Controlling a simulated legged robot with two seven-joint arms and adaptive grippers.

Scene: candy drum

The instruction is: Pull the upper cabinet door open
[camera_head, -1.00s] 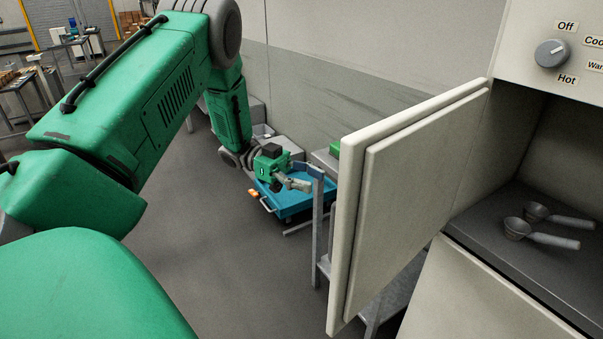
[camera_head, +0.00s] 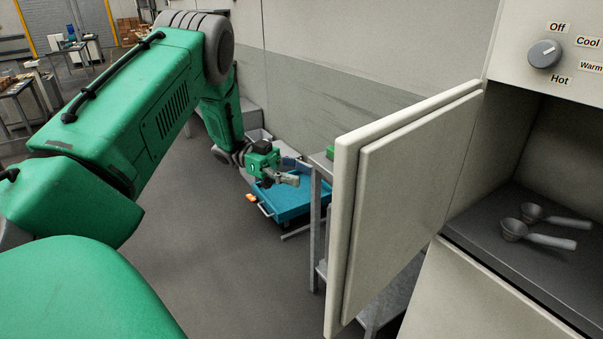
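The upper cabinet door (camera_head: 410,195) is a thick cream panel. It stands swung wide open toward the left, and the cabinet's dark shelf (camera_head: 490,222) shows to its right. My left gripper (camera_head: 291,175) is on the far left side of the door, apart from it, above a blue cart in the picture. Its fingers look spread with nothing between them, though they are small in view. My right gripper is not in view.
Two scoops (camera_head: 540,235) lie on the shelf. A dial (camera_head: 545,54) is on the panel above. A blue cart (camera_head: 290,202) and a grey metal stand (camera_head: 316,230) are behind the door. The floor at left is clear.

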